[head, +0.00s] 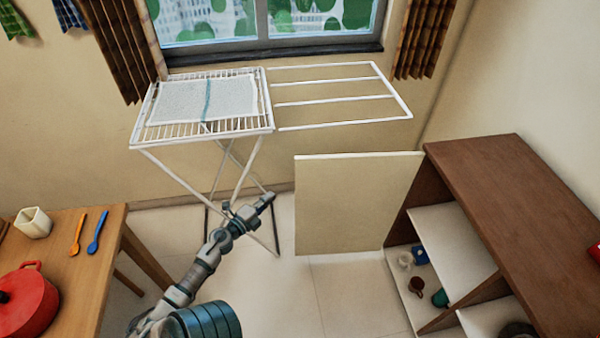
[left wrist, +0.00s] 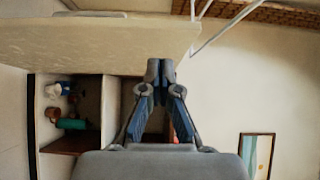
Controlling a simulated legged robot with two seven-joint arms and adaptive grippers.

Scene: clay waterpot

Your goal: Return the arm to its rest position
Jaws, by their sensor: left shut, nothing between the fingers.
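My left gripper (head: 268,199) is in the middle of the head view, at the end of my arm reaching up from the bottom. It is in the air, left of the open cream cabinet door (head: 345,205) and in front of the drying rack's legs. The left wrist view shows its two fingers (left wrist: 160,70) meeting at the tips, with nothing held. The cabinet door also shows in the left wrist view (left wrist: 100,42), beyond the fingers. My right gripper is not in view.
A white drying rack (head: 340,103) with a cloth (head: 195,100) stands under the window. A brown cabinet (head: 520,190) with small items inside is at the right. A wooden table (head: 95,260) with a red pot (head: 30,305) is at the left. Floor between them is clear.

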